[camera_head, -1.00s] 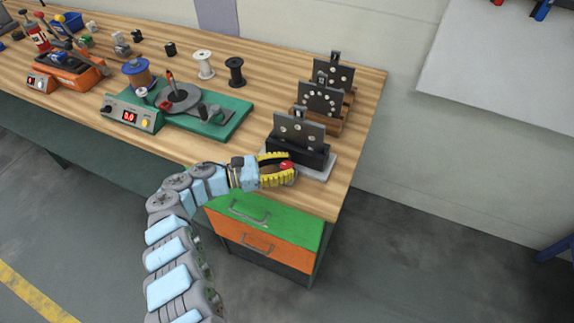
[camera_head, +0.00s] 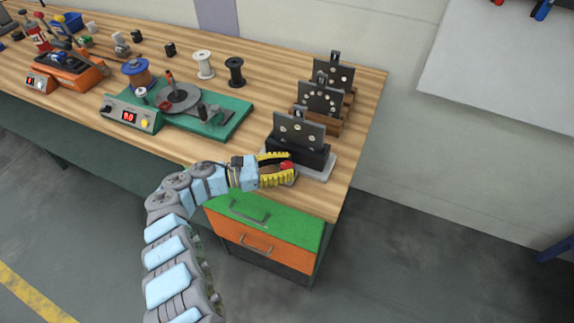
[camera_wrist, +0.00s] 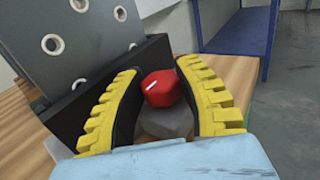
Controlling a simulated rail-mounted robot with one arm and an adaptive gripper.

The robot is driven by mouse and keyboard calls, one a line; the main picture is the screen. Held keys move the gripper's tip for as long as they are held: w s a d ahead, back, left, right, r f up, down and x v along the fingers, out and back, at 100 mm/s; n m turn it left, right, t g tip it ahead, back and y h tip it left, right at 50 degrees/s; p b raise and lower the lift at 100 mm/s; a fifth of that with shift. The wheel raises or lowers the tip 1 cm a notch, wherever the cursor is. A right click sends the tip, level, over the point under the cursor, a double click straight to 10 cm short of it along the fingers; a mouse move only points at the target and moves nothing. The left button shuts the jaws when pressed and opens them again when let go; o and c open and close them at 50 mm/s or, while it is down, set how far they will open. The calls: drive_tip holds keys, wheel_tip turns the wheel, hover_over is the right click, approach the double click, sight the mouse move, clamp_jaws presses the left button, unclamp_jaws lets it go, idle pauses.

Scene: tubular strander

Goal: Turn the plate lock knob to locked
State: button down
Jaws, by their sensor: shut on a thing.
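The plate lock knob (camera_wrist: 163,88) is red with a short white mark on top, seen in the wrist view between my two yellow-padded fingers. In the head view the red knob (camera_head: 287,165) shows at the tips of my gripper (camera_head: 283,168). My gripper (camera_wrist: 165,97) is shut on the knob, with a finger on either side of it. The knob is at the front of a black block (camera_head: 290,152) that holds an upright dark plate (camera_head: 299,130) with light holes. The white mark lies slightly tilted from level in the wrist view. The lower part of the knob is partly hidden.
Two more holed plates on wooden stands (camera_head: 321,97) stand behind on the bench. A green machine base (camera_head: 222,124) with a red display is to the left. The bench's right edge (camera_head: 362,140) is near. Green and orange drawers (camera_head: 265,222) are below.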

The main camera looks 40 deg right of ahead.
drive_tip(key=c, duration=0.7)
unclamp_jaws()
drive_tip(key=shift+o, duration=0.2)
drive_tip(key=shift+a, duration=0.1)
drive_tip(key=shift+v, duration=3.25)
drive_tip(key=shift+w+a, duration=0.3)
drive_tip(key=shift+a, duration=0.2)
drive_tip(key=shift+a, duration=0.1)
